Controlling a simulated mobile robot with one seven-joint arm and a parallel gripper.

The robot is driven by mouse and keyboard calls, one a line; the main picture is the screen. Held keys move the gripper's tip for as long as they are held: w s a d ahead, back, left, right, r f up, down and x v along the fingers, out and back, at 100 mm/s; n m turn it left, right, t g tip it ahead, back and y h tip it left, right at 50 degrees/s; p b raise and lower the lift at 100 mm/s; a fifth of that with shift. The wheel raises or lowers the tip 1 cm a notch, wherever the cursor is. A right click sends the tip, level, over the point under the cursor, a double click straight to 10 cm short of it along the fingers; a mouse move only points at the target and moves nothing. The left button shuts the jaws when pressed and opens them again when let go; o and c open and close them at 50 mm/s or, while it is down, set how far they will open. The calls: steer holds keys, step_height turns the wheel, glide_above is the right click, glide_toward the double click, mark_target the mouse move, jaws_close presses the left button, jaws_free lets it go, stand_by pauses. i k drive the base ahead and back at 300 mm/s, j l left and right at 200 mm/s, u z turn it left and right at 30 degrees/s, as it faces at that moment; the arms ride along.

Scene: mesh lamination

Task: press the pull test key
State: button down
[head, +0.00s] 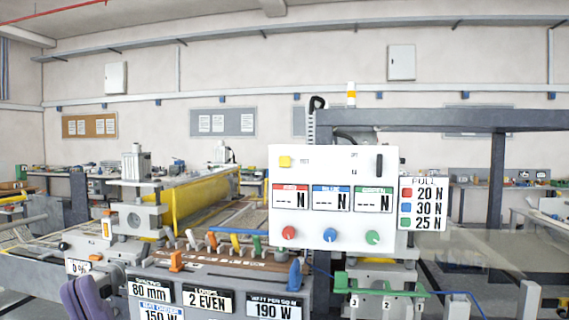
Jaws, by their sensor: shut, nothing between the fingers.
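A white control panel (323,258) stands upright at centre right. A square yellow key (285,161) is at its upper left, with a small label beside it that is hard to read. Red, blue and green force displays below the key show dashes and "N". Red, blue and green knobs sit under them. My gripper (86,288) shows as two purple fingers close together at the lower left edge. It is shut and empty, well left of and below the panel and apart from the key. Its base is cut off by the frame.
A PULL sign (424,182) listing 20 N, 30 N and 25 N adjoins the panel's right side. Several coloured levers (236,243) and setting signs stand below left of the panel. A green numbered rack (385,290) stands at lower right. A grey overhead beam (470,120) runs behind the panel.

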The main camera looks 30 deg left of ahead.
mark_target(284, 161)
steer(key=i+j, duration=0.35)
steer(key=j, duration=0.15)
steer(key=i+j, duration=0.35)
steer(key=j, duration=0.15)
steer(key=u, duration=0.05)
